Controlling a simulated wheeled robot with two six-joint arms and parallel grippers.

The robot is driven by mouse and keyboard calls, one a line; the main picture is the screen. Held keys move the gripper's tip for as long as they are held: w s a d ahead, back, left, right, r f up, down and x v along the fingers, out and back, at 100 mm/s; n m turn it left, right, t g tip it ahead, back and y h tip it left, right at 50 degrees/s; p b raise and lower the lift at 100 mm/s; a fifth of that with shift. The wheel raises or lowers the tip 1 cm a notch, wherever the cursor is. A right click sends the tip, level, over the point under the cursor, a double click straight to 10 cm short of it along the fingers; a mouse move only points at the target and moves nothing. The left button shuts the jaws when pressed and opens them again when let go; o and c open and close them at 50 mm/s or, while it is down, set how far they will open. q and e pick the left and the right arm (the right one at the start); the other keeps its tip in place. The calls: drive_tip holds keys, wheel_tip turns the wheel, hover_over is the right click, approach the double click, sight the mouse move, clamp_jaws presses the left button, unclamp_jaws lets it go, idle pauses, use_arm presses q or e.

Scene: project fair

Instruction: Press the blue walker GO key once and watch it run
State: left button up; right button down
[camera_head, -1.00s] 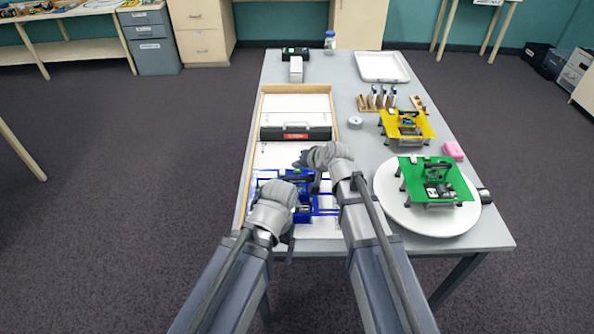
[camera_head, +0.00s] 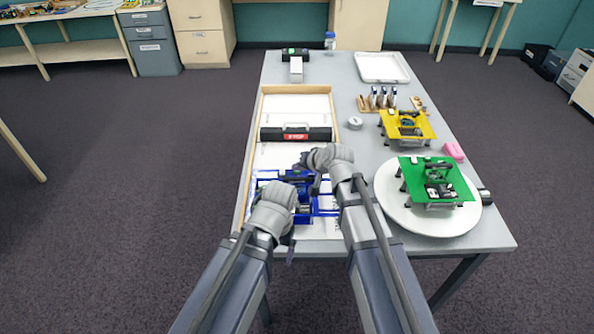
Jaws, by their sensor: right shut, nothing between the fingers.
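The blue walker (camera_head: 302,207) stands at the near end of a wood-edged track (camera_head: 243,180) on the table. Both my grippers partly cover it, and its GO key cannot be made out. My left gripper (camera_head: 287,190) is over the walker's near left side; its fingers are hidden by the hand, so its opening cannot be seen. My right gripper (camera_head: 307,164) is shut and empty at the walker's far right side. Whether either one touches the walker cannot be told. A black block with a red STOP label (camera_head: 295,135) lies across the track beyond the walker.
A green walker (camera_head: 437,185) stands on a round white turntable (camera_head: 405,217) at right. A yellow walker (camera_head: 407,125) stands behind it. A pink block (camera_head: 454,151), tape roll (camera_head: 355,123), tool rack (camera_head: 378,101) and white tray (camera_head: 382,67) lie along the right side. Track beyond the walker is clear up to the block.

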sight(299, 175)
drive_tip(key=shift+r+p, duration=0.6)
drive_tip(key=shift+r, duration=0.1)
drive_tip(key=shift+r, duration=0.1)
wheel_tip(299, 175, up, 5)
drive_tip(key=p, duration=0.5)
drive_tip(key=shift+s, duration=0.1)
idle(0.5)
